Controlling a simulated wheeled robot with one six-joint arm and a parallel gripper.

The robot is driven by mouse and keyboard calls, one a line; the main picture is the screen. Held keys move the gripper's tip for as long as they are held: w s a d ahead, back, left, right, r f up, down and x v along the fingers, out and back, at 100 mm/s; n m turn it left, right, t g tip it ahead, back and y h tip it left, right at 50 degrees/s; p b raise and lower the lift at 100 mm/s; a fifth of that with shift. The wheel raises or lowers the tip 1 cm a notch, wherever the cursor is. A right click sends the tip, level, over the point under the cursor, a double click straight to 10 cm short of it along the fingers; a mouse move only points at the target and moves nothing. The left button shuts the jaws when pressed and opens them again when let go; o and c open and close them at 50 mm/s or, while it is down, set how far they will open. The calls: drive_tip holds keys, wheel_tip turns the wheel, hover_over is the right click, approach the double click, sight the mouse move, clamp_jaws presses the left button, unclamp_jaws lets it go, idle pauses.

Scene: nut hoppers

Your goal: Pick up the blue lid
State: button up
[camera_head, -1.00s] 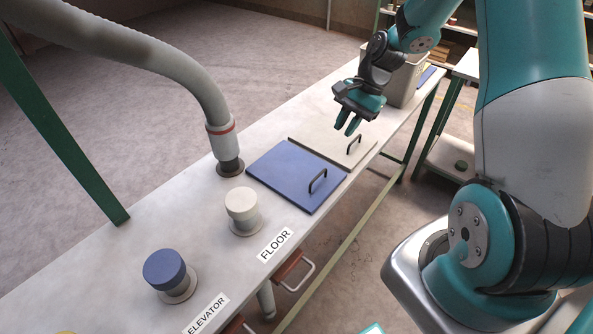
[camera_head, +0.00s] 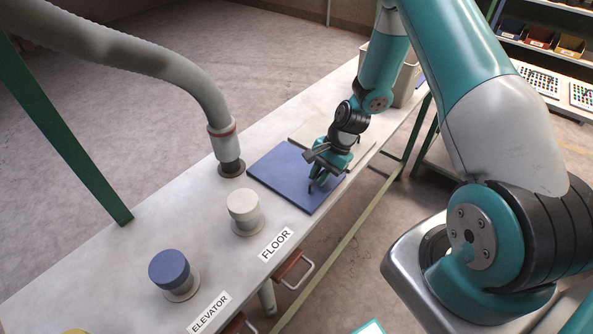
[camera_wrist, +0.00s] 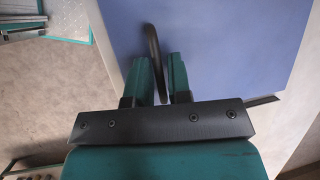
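The blue lid (camera_head: 280,178) is a flat square panel lying on the long pale table. It fills much of the wrist view (camera_wrist: 225,45). Its dark handle (camera_wrist: 153,50) rises from the lid near one edge. My gripper (camera_wrist: 162,75) is over the handle side of the lid. In the wrist view its two teal fingers are apart, with the handle's near end between them and a gap on at least one side. In the head view my gripper hides most of the handle.
A pale lid (camera_head: 362,150) lies beyond the blue one, partly hidden by my arm. A grey hose (camera_head: 205,95) meets the table left of the blue lid. White (camera_head: 243,203) and blue (camera_head: 169,267) knobs stand nearer. A grey bin (camera_head: 408,80) stands at the far end.

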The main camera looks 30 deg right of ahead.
clamp_jaws()
